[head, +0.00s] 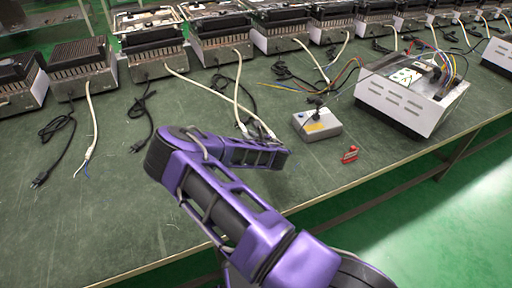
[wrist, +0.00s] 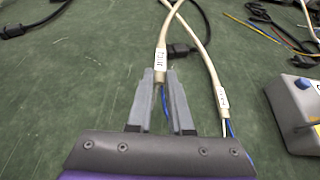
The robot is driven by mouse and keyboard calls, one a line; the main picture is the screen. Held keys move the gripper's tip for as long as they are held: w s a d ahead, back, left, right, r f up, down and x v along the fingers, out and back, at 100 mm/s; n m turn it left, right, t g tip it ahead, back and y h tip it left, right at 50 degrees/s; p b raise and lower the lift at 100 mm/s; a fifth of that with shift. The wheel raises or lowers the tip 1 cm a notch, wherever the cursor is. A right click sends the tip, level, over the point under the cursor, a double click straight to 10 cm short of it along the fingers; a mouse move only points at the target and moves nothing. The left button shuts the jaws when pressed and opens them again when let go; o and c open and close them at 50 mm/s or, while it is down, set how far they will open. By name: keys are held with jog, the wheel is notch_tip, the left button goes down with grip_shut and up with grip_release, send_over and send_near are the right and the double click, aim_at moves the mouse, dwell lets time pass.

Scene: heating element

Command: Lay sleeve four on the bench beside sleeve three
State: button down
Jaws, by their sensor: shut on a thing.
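In the wrist view my gripper (wrist: 160,76) is shut on a cream cable sleeve (wrist: 161,62). The sleeve has a white label, and blue wire shows below it between the fingers. I take it for sleeve four, though the print is hard to read. A second cream sleeve (wrist: 222,98) with a white label, its blue and white wire ends bare, lies on the bench just to the right, apart from my gripper. It may be sleeve three. The two cables cross farther back. In the head view my arm's purple links partly hide the gripper, and cream cables (head: 238,95) run toward it.
The green bench (head: 115,215) is clear at left front. A grey control box (head: 317,124) stands right of the sleeves, also in the wrist view (wrist: 296,110). A red clip-like item (head: 350,154), a white housing (head: 412,95) and a row of heaters (head: 155,53) with black cords surround it.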

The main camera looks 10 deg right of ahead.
jog(key=shift+f+b, duration=0.45)
jog(key=shift+f, duration=2.75)
jog(key=shift+f, duration=0.15)
jog(key=c, duration=0.8)
grip_release()
jog(key=shift+c, duration=0.2)
jog(key=shift+s+r, duration=0.1)
jog(key=shift+r, duration=0.15)
jog(key=p+v, duration=0.2)
jog(key=v, duration=0.9)
jog(key=shift+s+d+r, duration=0.15)
jog(key=shift+s, duration=0.2)
